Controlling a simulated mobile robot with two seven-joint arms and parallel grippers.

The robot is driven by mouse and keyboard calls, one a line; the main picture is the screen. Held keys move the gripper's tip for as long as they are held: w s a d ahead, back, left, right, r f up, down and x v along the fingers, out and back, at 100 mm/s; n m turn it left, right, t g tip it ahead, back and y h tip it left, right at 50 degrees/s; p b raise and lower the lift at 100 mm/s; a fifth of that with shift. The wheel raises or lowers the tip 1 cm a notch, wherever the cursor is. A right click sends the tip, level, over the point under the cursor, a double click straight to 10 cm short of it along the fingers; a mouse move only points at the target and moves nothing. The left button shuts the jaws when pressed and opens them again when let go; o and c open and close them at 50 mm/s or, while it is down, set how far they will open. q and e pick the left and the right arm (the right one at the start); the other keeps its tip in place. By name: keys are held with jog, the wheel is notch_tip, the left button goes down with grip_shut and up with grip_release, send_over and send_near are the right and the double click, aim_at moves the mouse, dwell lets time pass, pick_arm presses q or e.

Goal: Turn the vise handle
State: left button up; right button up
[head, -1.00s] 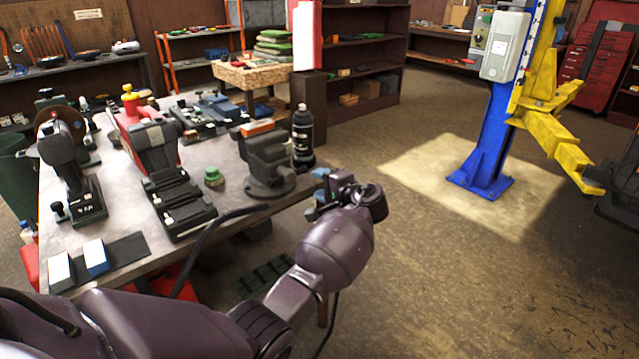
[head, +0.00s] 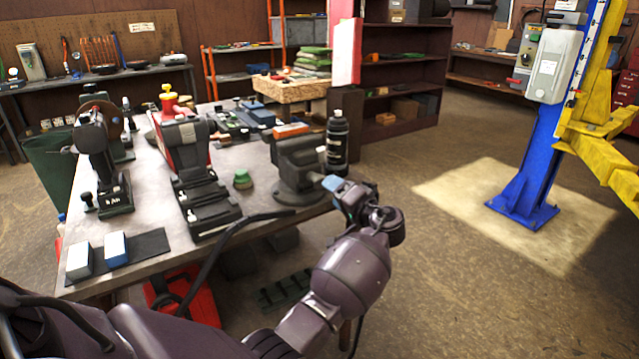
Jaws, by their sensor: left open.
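The dark grey bench vise (head: 298,168) stands at the right front corner of the workbench (head: 262,214). An orange-topped piece (head: 291,130) shows at its top. The vise handle cannot be made out clearly; it may be hidden by my gripper. My left gripper (head: 334,183), with a blue patch at its tip, is just right of the vise, close to its front end. It is open, and nothing shows between its fingers. Whether it touches the vise cannot be told. My right gripper is not in view.
A black bottle (head: 337,142) stands right behind the vise. A small green-topped item (head: 242,179) and a black-and-red machine (head: 186,150) are to its left. A blue lift post (head: 540,150) stands at right, with open floor before it.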

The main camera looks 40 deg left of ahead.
aim_at(319, 182)
pick_arm(q)
jog(key=x, duration=0.7)
jog(key=shift+f, duration=0.1)
jog(key=c, duration=0.9)
jog(key=shift+m, duration=0.3)
jog(key=o, duration=0.9)
